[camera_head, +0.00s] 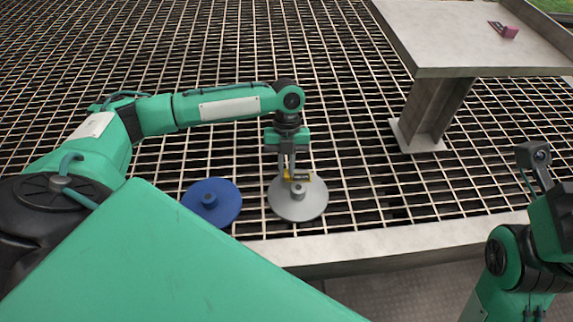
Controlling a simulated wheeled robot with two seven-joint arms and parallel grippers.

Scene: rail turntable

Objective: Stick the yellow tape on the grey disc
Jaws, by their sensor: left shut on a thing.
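The grey disc (298,207) lies flat on the grating near the middle of the view, with a small raised hub at its centre. The yellow tape (300,178) is a small piece between the fingers of my left gripper (292,178). That gripper points down over the far part of the grey disc and is shut on the tape. I cannot tell whether the tape touches the disc or its hub. My right arm shows at the lower right, but the fingers of its gripper are not clearly seen.
A blue disc (225,203) with a hub lies just left of the grey disc. A pale beam (400,239) runs along the near edge of the grating. A grey pedestal table (450,50) stands at the upper right, with a small pink object (510,32) on it.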

